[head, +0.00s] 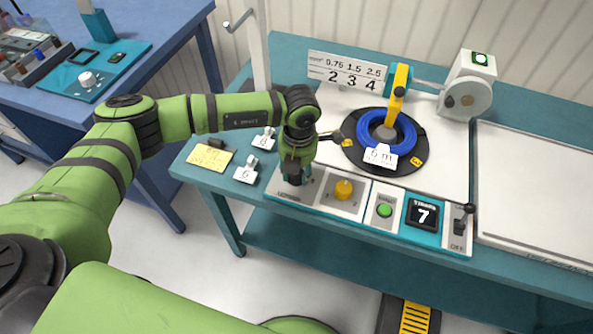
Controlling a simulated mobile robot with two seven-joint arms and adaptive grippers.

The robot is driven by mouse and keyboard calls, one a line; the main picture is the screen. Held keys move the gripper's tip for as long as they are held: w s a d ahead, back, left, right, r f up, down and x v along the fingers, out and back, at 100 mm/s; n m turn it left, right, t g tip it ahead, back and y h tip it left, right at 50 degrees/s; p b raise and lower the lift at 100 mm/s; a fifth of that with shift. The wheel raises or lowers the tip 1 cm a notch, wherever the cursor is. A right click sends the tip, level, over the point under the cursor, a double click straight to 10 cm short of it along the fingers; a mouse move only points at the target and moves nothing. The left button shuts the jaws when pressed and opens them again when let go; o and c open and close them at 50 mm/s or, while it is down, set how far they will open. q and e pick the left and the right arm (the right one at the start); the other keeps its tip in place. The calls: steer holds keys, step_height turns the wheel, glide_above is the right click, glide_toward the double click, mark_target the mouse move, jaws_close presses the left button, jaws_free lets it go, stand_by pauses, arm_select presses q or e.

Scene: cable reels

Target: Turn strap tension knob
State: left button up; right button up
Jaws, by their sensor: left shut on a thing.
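My left gripper (292,178) points down at the leftmost section of the control panel (321,206) on the teal bench. It is shut on a control there, taken to be the strap tension knob, which the fingers hide. To its right is a yellow knob (344,188) with numbers beside it, apart from the gripper. My right gripper is not in view.
Further right on the panel are a green button (384,210), a display reading 7 (422,215) and a lever switch (462,219). A blue cable coil (372,130) lies on a black turntable behind. White tags and a yellow note (210,158) lie left.

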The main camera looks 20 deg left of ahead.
mark_target(300, 173)
arm_select(q)
steer(key=shift+w+r, duration=0.1)
steer(key=shift+w, duration=0.05)
steer(key=o, duration=1.1)
steer(key=shift+o, duration=0.2)
step_height(300, 173, up, 12)
steer(key=shift+d, duration=0.25)
steer(key=shift+d, duration=0.1)
